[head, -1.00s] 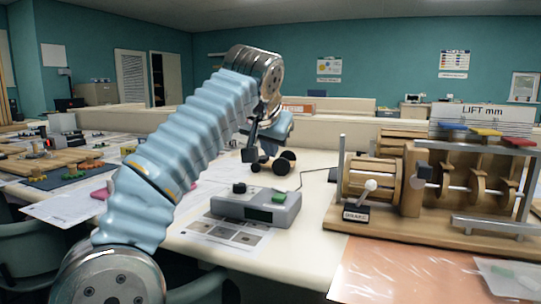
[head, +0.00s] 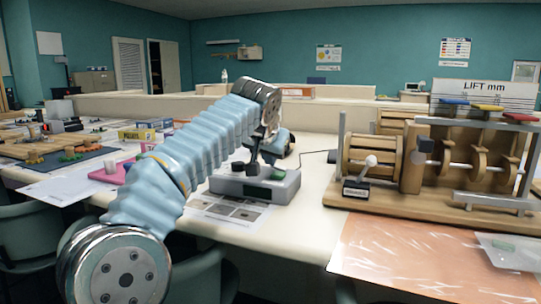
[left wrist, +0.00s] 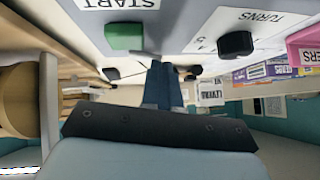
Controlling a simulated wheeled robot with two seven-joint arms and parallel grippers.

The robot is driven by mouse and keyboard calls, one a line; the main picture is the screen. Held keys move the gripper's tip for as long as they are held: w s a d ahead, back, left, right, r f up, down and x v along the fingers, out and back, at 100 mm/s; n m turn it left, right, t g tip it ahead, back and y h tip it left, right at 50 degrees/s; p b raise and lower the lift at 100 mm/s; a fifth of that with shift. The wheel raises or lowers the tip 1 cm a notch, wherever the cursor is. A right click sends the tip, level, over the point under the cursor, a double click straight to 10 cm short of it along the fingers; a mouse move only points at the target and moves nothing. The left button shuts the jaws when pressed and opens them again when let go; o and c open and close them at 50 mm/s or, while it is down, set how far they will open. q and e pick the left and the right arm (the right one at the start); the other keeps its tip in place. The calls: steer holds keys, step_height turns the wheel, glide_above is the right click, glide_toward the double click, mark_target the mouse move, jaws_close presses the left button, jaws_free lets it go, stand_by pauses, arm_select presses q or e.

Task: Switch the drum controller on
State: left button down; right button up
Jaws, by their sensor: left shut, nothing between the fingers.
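The drum controller is a grey box (head: 284,192) on the white table, left of a wooden drum machine (head: 385,160). In the left wrist view, its face (left wrist: 180,22) carries a green button (left wrist: 123,36) beside the word START and a black knob (left wrist: 236,43) beside the word TURNS. The green button also shows in the head view (head: 277,174). My left gripper (head: 252,171) is shut and empty over the box, between knob and button. Its dark fingers show in the left wrist view (left wrist: 160,78). I cannot tell whether they touch the box. My right gripper is out of view.
A printed sheet (head: 228,212) lies in front of the controller. A copper-coloured mat (head: 400,255) lies at the front right. Boards and small models crowd the table at left. Teal chairs (head: 40,235) stand at the front left.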

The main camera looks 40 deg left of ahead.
arm_select(q)
steer(key=shift+s+a+f+n+h, duration=0.15)
steer(key=shift+a+f+n+h, duration=0.15)
steer(key=shift+f+h, duration=0.15)
steer(key=shift+d, duration=0.15)
steer(key=shift+w+d+r+p, duration=0.2)
steer(key=shift+w+d+p, duration=0.1)
steer(key=shift+d, duration=0.35)
